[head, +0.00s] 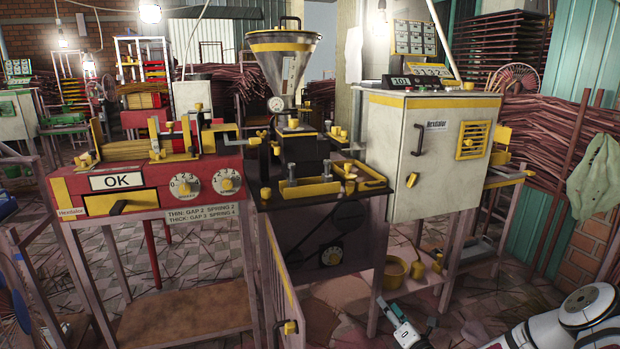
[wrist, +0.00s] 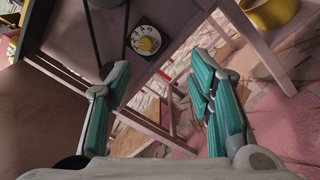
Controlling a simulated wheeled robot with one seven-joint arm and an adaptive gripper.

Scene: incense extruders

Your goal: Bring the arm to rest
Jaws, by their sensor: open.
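My gripper (wrist: 160,82) is open and empty in the wrist view, with its two teal-padded fingers spread wide. Between and beyond them are table legs, a low shelf and the tiled floor. In the head view my gripper (head: 390,310) is low at the bottom, in front of the pink stand under the middle machine. My white arm comes in from the bottom right corner. Nothing is held. Whether the fingers touch the stand cannot be told.
A red machine with an OK sign (head: 118,182), a hopper extruder (head: 284,65) and a white cabinet (head: 440,160) stand in a row. A yellow bucket (head: 391,272) sits low beneath the cabinet. A dial (wrist: 146,40) is close ahead.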

